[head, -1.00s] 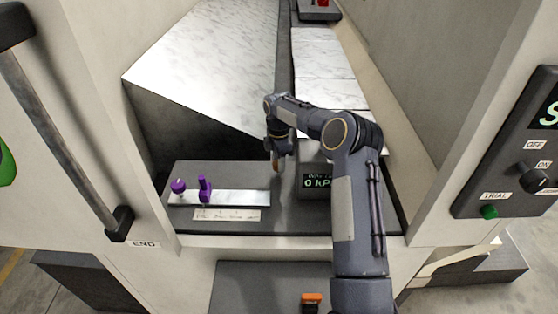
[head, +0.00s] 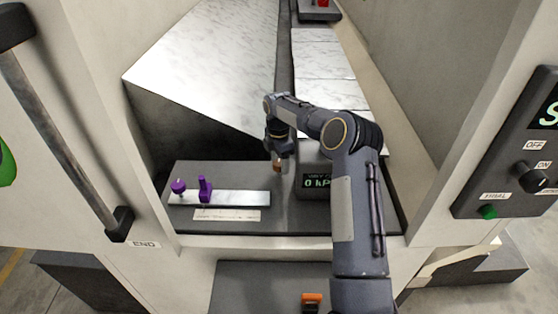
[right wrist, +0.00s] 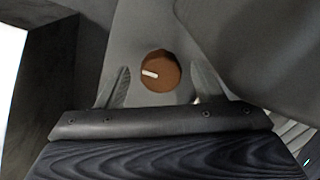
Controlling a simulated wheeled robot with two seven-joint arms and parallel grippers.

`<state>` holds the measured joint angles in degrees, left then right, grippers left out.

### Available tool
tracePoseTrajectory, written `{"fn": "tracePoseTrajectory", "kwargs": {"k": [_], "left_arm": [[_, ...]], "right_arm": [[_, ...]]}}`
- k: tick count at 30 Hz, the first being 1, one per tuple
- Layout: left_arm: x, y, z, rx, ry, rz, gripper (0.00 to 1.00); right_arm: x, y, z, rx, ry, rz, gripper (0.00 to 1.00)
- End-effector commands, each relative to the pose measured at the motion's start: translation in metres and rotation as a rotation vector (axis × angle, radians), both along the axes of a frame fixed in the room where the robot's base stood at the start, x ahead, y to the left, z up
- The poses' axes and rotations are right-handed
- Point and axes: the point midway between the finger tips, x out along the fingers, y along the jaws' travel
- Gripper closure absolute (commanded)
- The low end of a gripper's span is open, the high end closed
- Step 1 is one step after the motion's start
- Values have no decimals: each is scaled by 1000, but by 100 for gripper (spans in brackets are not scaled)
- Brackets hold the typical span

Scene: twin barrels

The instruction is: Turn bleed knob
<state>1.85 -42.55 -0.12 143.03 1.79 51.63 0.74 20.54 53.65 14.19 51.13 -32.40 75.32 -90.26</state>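The brown round knob (right wrist: 160,71) with a white pointer mark shows in the right wrist view. Its mark points left and slightly up. The fingers of my right gripper (right wrist: 161,88) stand on either side of the knob, with a gap visible on both sides. In the head view, the right gripper (head: 280,158) is over the dark bench, left of the kPa display box (head: 314,170). A small brown part of the knob (head: 276,167) shows at its fingertips; the rest is hidden. My left gripper is in neither view.
A purple knob (head: 178,186) and a purple lever (head: 204,189) stand on the left of the bench, by a metal strip (head: 240,198). White walls close in on both sides. A control panel (head: 510,170) hangs at right, and a long handle (head: 60,130) at left.

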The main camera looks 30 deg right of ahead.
Motion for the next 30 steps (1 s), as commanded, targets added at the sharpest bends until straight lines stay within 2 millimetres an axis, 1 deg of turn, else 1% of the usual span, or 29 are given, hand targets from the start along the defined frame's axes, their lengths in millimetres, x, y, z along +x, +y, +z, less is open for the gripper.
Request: {"fn": "tracePoseTrajectory", "kwargs": {"k": [7, 10, 14, 18, 21, 25, 30], "left_arm": [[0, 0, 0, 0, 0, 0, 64], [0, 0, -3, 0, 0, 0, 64], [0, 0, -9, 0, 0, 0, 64], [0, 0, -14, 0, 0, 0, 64], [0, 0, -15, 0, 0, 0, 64], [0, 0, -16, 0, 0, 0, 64], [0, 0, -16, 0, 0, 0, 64]], "right_arm": [[0, 0, -1, 1, 2, -1, 39], [0, 0, 4, 0, 1, -1, 39], [1, 1, 22, 1, -2, -1, 39], [2, 0, 47, -1, -3, -2, 39], [2, 0, 62, -1, -1, 0, 39], [2, 0, 74, 0, 1, -1, 39], [2, 0, 78, 1, 1, -1, 39]]}}
